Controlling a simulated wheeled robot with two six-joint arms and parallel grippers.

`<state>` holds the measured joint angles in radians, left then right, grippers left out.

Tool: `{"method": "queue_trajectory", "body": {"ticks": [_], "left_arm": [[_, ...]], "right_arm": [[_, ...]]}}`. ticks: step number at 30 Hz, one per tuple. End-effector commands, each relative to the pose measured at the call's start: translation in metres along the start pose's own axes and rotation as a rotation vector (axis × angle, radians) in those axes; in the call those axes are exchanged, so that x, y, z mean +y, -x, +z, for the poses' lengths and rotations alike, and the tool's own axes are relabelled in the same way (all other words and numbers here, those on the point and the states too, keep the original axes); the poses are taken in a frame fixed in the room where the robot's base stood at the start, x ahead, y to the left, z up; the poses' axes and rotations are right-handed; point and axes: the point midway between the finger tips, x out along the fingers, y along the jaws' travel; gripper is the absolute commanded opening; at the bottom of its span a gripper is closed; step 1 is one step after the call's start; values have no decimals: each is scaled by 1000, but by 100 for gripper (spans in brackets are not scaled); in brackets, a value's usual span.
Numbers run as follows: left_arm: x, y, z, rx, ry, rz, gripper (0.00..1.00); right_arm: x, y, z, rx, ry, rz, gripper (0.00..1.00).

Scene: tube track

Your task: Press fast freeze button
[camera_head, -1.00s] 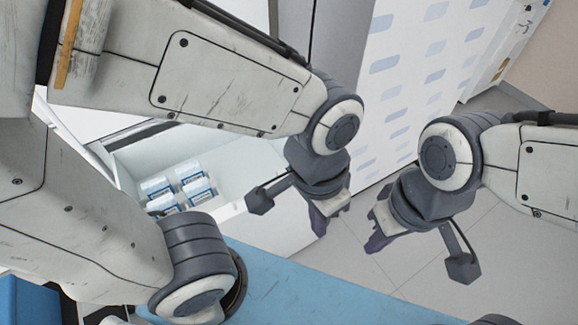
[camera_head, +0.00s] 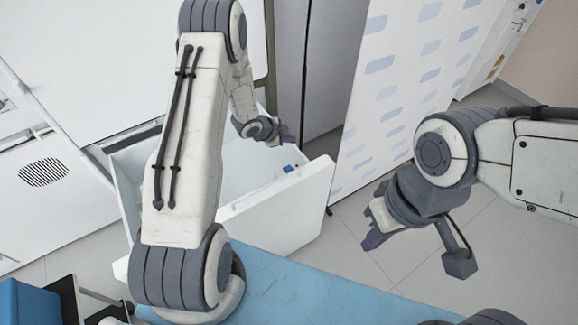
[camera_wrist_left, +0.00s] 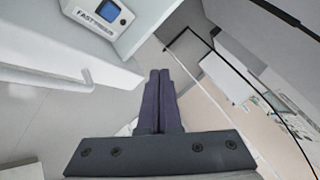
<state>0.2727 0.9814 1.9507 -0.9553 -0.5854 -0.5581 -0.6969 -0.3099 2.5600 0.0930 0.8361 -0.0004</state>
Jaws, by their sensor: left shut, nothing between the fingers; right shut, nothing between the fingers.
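In the head view a small blue patch (camera_head: 287,169) below my left gripper may be the same button. My left gripper (camera_head: 290,138) is shut and empty above the open white drawer. Its purple fingers (camera_wrist_left: 158,90) point up the wrist view, apart from the button and to its right. My right gripper (camera_head: 370,240) is shut and empty over the floor at the right.
The open white drawer (camera_head: 290,210) stands below the freezer. A blue surface (camera_head: 300,290) lies in front of it. A white cabinet with blue patches (camera_head: 400,85) stands behind. Grey floor (camera_head: 345,250) is clear between drawer and right arm.

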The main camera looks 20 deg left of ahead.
Motion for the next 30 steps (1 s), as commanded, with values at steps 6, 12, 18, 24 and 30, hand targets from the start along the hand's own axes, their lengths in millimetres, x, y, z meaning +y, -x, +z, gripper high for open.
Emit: {"method": "queue_trajectory", "body": {"ticks": [6,12,18,24,30], "left_arm": [[14,-12,26,90,-30,-12,0],[15,-12,26,98,-33,-13,0],[16,-13,27,97,-32,-13,0],[22,-22,32,96,-31,-12,0],[34,-40,43,96,-31,-12,0]], "right_arm": [[0,1,0,0,0,0,0],[0,1,0,0,0,0,0],[0,0,0,0,0,0,0],[1,-9,0,0,0,0,0],[2,-29,2,0,0,0,0]]}}
